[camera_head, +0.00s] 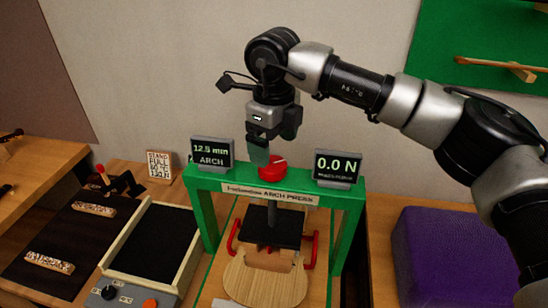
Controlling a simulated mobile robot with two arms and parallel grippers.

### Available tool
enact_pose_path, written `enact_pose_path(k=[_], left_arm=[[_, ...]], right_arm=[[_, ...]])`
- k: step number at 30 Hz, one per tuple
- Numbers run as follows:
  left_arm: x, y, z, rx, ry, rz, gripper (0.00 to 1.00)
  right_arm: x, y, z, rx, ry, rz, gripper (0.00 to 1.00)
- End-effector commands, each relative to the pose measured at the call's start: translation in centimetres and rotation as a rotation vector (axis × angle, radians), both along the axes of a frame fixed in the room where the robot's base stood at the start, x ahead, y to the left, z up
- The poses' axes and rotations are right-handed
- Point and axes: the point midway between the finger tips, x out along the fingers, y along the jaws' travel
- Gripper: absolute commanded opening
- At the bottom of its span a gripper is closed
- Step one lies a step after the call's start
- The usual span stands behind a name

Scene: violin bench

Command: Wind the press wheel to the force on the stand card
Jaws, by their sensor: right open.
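The green arch press (208,182) stands upright on the bench. Its red press wheel (272,169) sits on top of the crossbar. The right display (338,166) reads 0.0 N, and the left display (212,153) reads about 12.5 mm ARCH. A dark press plate (272,232) is below the crossbar, over a wooden plate (262,283). The stand card (159,165) is at the back left; its small text is not clearly legible. My right gripper (260,151) is open, pointing down at the wheel, its fingers just above or beside it; contact cannot be told. My left gripper is out of view.
Red clamps (309,252) flank the press plate. A tray (152,241) with a dark lining and a control box (128,293) with knobs stand to the left. A purple block (447,252) lies at the right.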

Motion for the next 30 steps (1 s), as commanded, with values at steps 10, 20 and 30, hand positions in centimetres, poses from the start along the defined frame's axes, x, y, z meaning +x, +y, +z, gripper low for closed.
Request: enact_pose_path(k=[10,20,30], left_arm=[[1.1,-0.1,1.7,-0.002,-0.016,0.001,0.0],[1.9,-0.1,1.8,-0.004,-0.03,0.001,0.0],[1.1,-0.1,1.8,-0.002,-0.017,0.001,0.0]], right_arm=[[0.0,0.0,-5.0,0.001,0.001,0.0,0.88],[0.0,0.0,-5.6,0.002,-0.001,0.0,0.88],[0.0,0.0,-5.6,0.002,-0.001,0.0,0.42]])
